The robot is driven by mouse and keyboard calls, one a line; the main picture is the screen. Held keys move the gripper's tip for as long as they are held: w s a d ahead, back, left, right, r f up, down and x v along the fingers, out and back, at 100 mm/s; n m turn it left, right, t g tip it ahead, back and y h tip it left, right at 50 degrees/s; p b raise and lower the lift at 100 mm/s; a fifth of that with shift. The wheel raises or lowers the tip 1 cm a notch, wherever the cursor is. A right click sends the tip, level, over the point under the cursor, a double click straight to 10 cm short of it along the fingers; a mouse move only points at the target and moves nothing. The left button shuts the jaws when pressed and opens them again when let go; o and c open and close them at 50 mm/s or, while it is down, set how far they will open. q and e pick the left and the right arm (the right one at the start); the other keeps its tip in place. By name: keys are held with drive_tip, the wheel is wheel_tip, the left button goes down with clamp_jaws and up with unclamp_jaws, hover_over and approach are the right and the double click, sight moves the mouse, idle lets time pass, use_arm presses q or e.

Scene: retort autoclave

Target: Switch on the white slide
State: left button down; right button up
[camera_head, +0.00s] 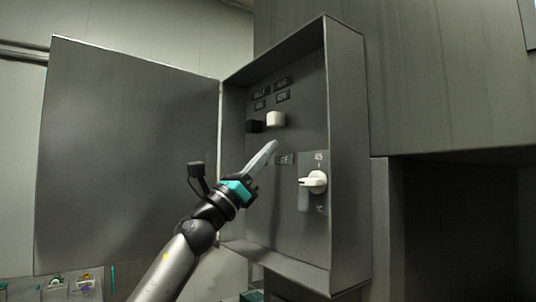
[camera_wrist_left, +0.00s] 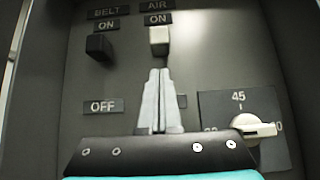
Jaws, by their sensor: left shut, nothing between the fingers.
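The white slide (camera_head: 276,119) is a pale block on the grey panel, right of a black slide (camera_head: 254,126). In the left wrist view the white slide (camera_wrist_left: 159,40) sits just under the ON plate in the AIR column, high above the OFF level. My left gripper (camera_head: 274,143) is shut with nothing between its fingers. In the left wrist view its fingertips (camera_wrist_left: 159,71) point up just below the white slide; I cannot tell whether they touch it. The fingers hide part of the track and most of the white slide's OFF plate. My right gripper is not in view.
A white rotary knob (camera_head: 313,182) with a 45 mark sits lower right on the panel. The BELT column's black slide (camera_wrist_left: 98,46) stands close on the left. The box's open door (camera_head: 130,150) spans the left, and its side wall (camera_head: 347,150) bounds the right.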

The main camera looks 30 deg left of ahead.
use_arm(q)
drive_tip(key=b+v, duration=0.5)
drive_tip(key=v, duration=0.5)
drive_tip(key=shift+f+b, duration=0.3)
drive_tip(key=shift+f, duration=0.25)
